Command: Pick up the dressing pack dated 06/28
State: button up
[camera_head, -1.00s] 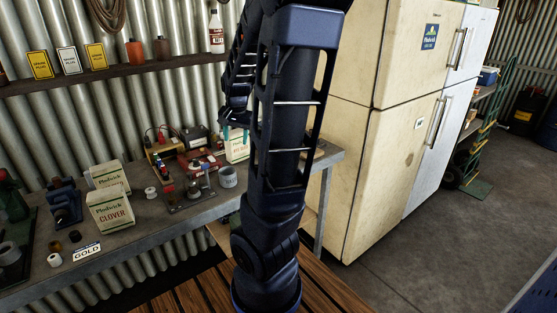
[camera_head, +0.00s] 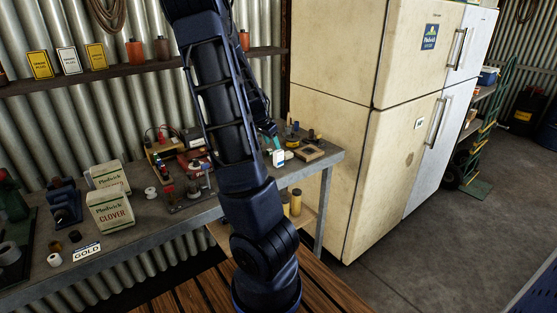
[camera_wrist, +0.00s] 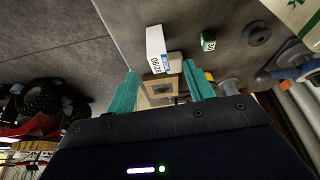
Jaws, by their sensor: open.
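The dressing pack dated 06/28 (camera_wrist: 156,45) is a small white box with a blue band, in the wrist view just beyond the left fingertip. In the head view a small white pack (camera_head: 278,157) stands on the bench right below my gripper; its date is too small to read there. My gripper (camera_wrist: 160,78) has its teal fingers spread apart with nothing held between them. It is above the bench, and the pack appears beyond the fingertips, not between them. In the head view my gripper (camera_head: 268,130) is partly hidden by my arm.
A wooden frame-like block (camera_head: 309,153) lies right of the pack. A small green box (camera_wrist: 208,42) marked 30 stands nearby. A cream fridge (camera_head: 335,120) stands right of the bench.

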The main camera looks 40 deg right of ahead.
aim_at(280, 157)
jog(key=shift+x, duration=2.6)
jog(key=shift+s+d+x, duration=0.1)
jog(key=shift+s+x, duration=0.05)
jog(key=shift+x, duration=0.9)
jog(key=shift+s+d+x, duration=0.1)
jog(key=shift+d+x, duration=0.05)
jog(key=shift+x, duration=0.85)
jog(key=shift+w+d+f, duration=0.1)
jog(key=shift+d+f, duration=0.15)
jog(key=shift+f, duration=0.3)
jog(key=shift+c, duration=0.2)
jog(key=c, duration=1)
